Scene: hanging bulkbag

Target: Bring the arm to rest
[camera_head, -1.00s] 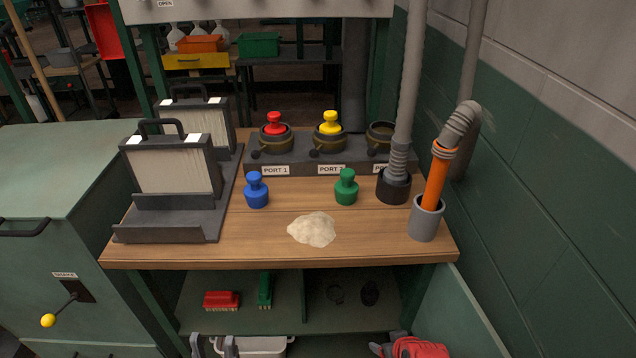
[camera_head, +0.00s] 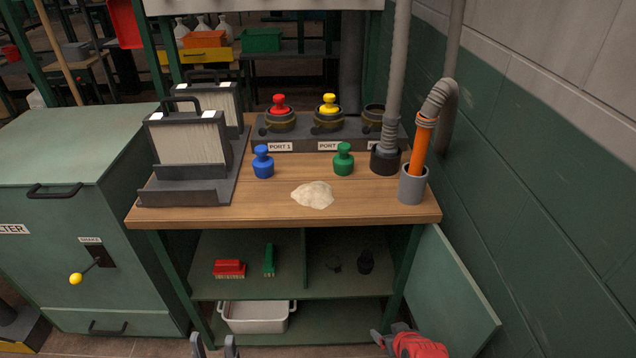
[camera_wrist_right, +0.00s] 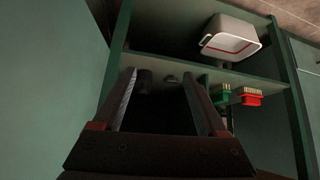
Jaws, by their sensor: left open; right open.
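My left gripper (camera_head: 214,345) shows only its two fingertips at the bottom edge of the head view. They are apart with nothing between them. My right gripper (camera_head: 388,338) is at the bottom, right of centre, beside a red part of my arm. In the right wrist view my right gripper (camera_wrist_right: 160,88) has its two fingers spread and empty, facing the shelf space under the bench. Both grippers are below and in front of the wooden bench top (camera_head: 250,212), touching nothing that I can see.
The bench carries a beige powder heap (camera_head: 313,195), blue plug (camera_head: 263,162), green plug (camera_head: 343,159) and grey hose (camera_head: 388,110). Below are a red brush (camera_head: 229,268), green brush (camera_head: 269,260) and white tub (camera_head: 256,317). A green panel (camera_head: 450,300) stands at right.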

